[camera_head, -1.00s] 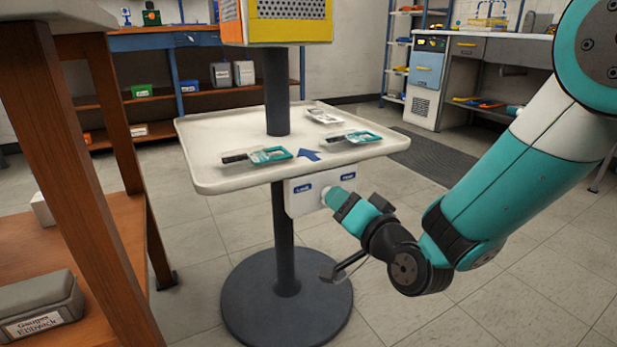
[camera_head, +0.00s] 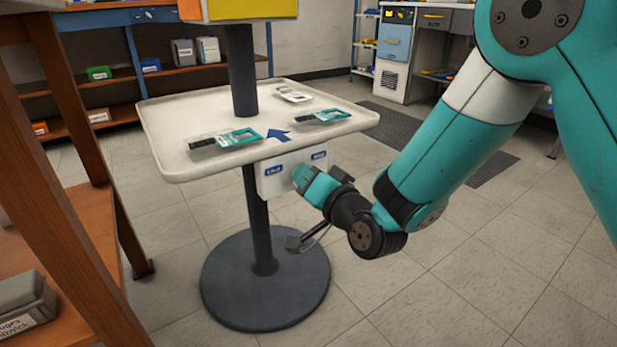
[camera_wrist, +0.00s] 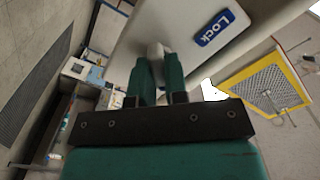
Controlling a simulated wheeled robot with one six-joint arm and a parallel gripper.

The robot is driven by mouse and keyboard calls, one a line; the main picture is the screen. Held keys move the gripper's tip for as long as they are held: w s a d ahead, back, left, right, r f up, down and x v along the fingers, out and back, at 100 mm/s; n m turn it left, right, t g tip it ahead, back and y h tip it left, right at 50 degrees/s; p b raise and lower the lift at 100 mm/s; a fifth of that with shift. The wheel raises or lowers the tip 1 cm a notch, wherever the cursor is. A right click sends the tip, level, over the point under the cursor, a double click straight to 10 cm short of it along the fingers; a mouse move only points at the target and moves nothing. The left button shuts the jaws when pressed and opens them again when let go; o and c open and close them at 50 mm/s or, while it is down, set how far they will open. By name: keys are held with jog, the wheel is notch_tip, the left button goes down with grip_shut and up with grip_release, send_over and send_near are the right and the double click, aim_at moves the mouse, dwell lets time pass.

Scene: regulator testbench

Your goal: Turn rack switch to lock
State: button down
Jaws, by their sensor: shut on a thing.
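A white switch panel (camera_head: 272,186) hangs under the front edge of the tray stand, with a blue "Lock" label (camera_head: 273,170) at its left and a second blue label (camera_head: 319,155) at its right, too small to read. My gripper (camera_head: 303,178) is at the panel, between and a little below the labels. In the wrist view my gripper (camera_wrist: 158,62) is shut on the pale switch knob (camera_wrist: 155,49), which shows between its teal fingertips. The "Lock" label (camera_wrist: 214,27) is to the right of the fingers there. In the head view my fingers hide the knob.
The pale tray (camera_head: 165,125) above the panel carries several flat packages and a blue arrow (camera_head: 279,135). Its round dark base (camera_head: 265,300) stands on the floor. A wooden shelf unit (camera_head: 60,170) is close at left. Open floor lies at right.

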jog(key=shift+n, duration=0.3)
jog(key=n+b, duration=0.3)
jog(key=n, duration=0.5)
jog(key=n+b, duration=0.3)
jog(key=n, duration=0.6)
jog(key=shift+s+a+b, duration=0.15)
jog(key=shift+a+b, duration=0.05)
jog(key=shift+b, duration=0.2)
jog(key=c, duration=1.1)
grip_release()
jog(key=shift+c, duration=0.2)
